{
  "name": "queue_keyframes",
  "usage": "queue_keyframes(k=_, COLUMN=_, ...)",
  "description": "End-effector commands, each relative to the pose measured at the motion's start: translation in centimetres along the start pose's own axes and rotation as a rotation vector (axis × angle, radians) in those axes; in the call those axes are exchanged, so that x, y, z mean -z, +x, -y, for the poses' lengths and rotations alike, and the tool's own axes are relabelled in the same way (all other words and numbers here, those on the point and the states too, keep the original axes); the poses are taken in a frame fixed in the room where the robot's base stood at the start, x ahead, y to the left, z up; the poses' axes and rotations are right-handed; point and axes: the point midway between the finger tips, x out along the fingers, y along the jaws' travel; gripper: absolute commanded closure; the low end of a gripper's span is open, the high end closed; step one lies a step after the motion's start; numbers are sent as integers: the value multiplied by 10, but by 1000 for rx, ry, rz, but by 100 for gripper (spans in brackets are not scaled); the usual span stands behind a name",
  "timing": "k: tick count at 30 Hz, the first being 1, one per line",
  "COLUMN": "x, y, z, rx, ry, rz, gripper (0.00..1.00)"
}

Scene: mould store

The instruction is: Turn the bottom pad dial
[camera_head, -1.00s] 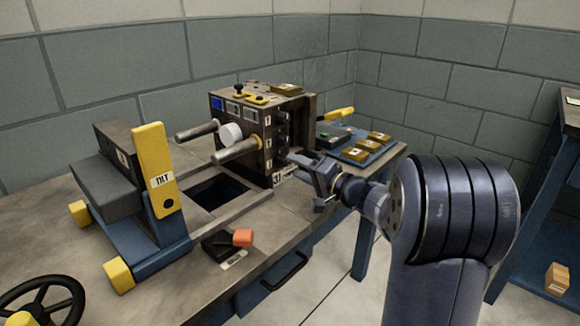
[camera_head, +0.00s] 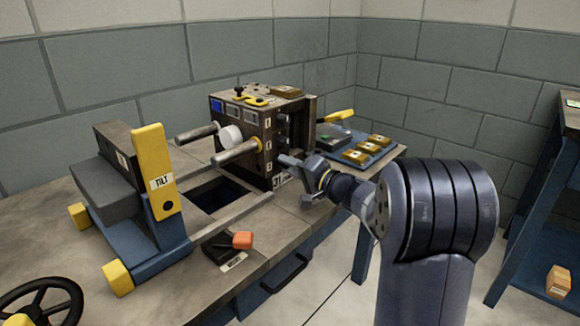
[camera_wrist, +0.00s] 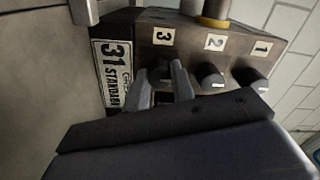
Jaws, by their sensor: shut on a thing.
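A dark mould block (camera_head: 225,107) stands on the bench with a column of dials on its right side, labelled 1, 2 and 3 from top to bottom. In the wrist view the number 1 dial (camera_wrist: 255,80) and number 2 dial (camera_wrist: 213,77) are dark knobs with pale marks, both free. The bottom dial (camera_wrist: 159,70), under label 3, sits between the fingers of my gripper (camera_wrist: 160,80), which is shut on it. The fingers hide most of that dial and its mark. In the head view my gripper (camera_head: 288,161) reaches the block's lower right side.
Two metal rods (camera_head: 240,152) stick out from the block's left face. A blue tray (camera_head: 372,145) with several yellow-brown blocks lies just behind my gripper. A TILT stand (camera_head: 158,180) and an orange-tipped lever (camera_head: 242,240) are on the left. A plate reading 31 STANDARD (camera_wrist: 112,72) is beside the dials.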

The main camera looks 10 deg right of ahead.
Motion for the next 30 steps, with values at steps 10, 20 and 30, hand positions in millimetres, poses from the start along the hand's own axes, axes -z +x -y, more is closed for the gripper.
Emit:
queue_keyframes(k=10, x=0, y=0, z=0, rx=-1, ry=12, rz=0, gripper=99)
queue_keyframes(k=20, x=0, y=0, z=-1, rx=-1, ry=168, rz=0, gripper=99)
queue_keyframes(k=30, x=0, y=0, z=0, rx=-2, ry=479, rz=0, gripper=99)
